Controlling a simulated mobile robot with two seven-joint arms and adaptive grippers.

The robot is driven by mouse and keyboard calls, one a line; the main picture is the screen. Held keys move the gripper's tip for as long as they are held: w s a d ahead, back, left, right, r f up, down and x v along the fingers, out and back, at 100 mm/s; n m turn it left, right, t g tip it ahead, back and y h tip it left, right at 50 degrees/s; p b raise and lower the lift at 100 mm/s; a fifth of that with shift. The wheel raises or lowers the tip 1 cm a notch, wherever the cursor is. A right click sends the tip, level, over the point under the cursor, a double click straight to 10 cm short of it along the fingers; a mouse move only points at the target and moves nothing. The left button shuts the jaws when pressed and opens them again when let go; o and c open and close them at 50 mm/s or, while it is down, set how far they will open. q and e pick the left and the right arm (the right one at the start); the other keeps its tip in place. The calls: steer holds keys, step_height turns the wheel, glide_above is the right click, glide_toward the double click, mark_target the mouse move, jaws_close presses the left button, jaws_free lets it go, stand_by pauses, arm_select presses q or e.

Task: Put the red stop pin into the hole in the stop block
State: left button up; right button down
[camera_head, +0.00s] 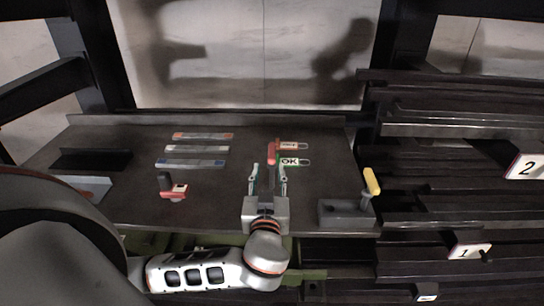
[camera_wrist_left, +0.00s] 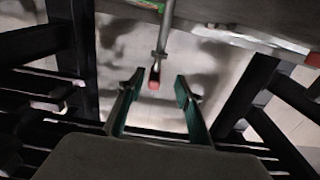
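A slim grey rod with a red end (camera_head: 273,152) stands in the middle of the dark table; I take it for the red stop pin. In the left wrist view its red tip (camera_wrist_left: 154,84) shows between my fingers, with a grey shaft and a small collar. My left gripper (camera_head: 269,173) is open, one finger on each side of the rod, with gaps to both. A low grey block (camera_head: 342,214) at the table's front right may be the stop block; I cannot make out a hole in it. My right gripper is in neither view.
A yellow-handled post (camera_head: 371,181) stands at the grey block. A red piece with a dark knob (camera_head: 173,191) and several flat bars (camera_head: 197,149) lie left. An OK label (camera_head: 291,161) is right of the rod. Dark rails (camera_head: 450,130) fill the right side.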

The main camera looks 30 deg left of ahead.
mark_target(272, 155)
arm_select(q)
steer(key=shift+r+x, duration=0.25)
steer(key=shift+x, duration=0.9)
steer(key=w, duration=0.1)
steer(key=w+a, duration=0.1)
steer(key=w+p, duration=0.1)
steer(key=shift+w+a+r, duration=0.2)
steer(key=shift+w+r, duration=0.1)
steer(key=shift+r, duration=0.05)
steer(key=shift+w+a+f, duration=0.15)
steer(key=shift+w+a, duration=0.1)
steer(key=shift+w, duration=0.1)
jaws_close()
